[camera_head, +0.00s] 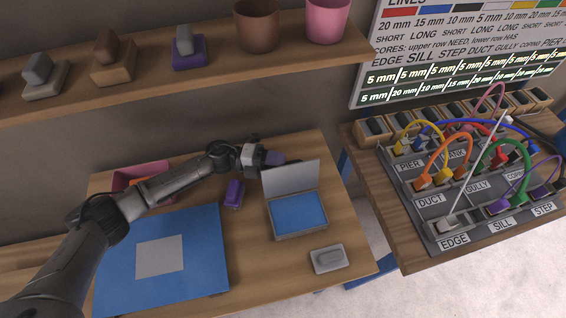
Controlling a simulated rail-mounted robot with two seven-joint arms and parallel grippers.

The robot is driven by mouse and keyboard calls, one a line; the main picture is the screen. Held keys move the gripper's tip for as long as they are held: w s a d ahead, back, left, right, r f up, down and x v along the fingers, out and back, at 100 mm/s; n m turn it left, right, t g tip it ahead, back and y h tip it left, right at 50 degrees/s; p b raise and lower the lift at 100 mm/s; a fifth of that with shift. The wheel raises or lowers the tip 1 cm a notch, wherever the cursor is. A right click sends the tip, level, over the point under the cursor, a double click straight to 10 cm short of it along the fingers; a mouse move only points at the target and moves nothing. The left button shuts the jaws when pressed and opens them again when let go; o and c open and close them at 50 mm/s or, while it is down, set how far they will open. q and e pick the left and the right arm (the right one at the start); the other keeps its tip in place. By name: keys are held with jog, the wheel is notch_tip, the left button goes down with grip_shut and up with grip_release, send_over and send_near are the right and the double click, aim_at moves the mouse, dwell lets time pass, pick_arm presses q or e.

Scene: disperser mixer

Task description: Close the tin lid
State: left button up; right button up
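The grey tin (299,236) sits open on the wooden table, with a blue inside. Its lid (291,178) stands up from the tin's far edge, leaning slightly back. My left gripper (277,158) is at the lid's top left corner, at or just behind its upper edge. I cannot tell whether it touches the lid. Its fingers are small and partly hidden, so their opening is unclear. My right gripper is not in view.
A purple block (234,194) lies left of the tin, and a grey dish-like piece (329,258) in front of it. A blue mat (205,275) covers the table's left. A shelf (140,68) with blocks and pots runs above. A labelled cable board (432,232) stands right.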

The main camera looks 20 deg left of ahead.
pick_arm(q)
jog(key=shift+x, duration=0.8)
jog(key=shift+c, duration=0.2)
grip_shut()
